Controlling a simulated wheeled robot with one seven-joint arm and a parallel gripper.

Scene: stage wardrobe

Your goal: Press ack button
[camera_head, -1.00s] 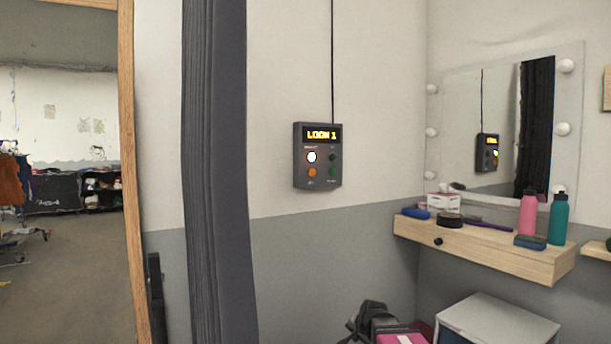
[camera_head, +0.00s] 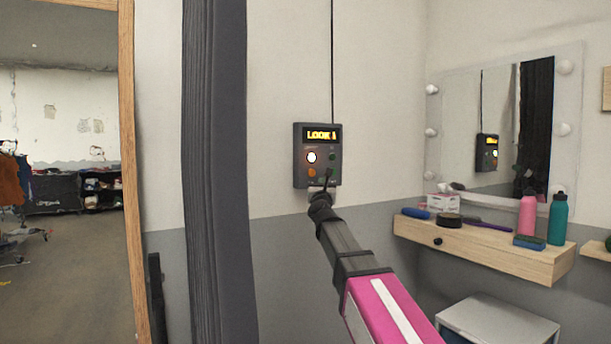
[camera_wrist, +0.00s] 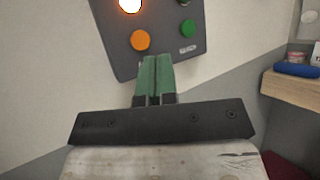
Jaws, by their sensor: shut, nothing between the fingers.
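A dark grey control box (camera_head: 298,150) hangs on the wall below a cable, with a yellow lit display. Below the display are a brightly lit white button (camera_head: 311,157), an orange button (camera_head: 311,173) under it, and darker green buttons at right (camera_head: 333,157). Their labels are too small to read. My gripper (camera_head: 327,178) is shut and empty at the box's lower edge. In the wrist view its green fingers (camera_wrist: 156,62) point at the box's lower part, below the orange button (camera_wrist: 140,40) and the lower green button (camera_wrist: 188,28). Contact cannot be told.
A wooden shelf (camera_head: 480,249) with bottles and brushes stands at right under a mirror (camera_head: 490,135) that reflects the box. A dark curtain (camera_head: 215,180) hangs to the left. A white-topped stool (camera_head: 500,322) is at lower right.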

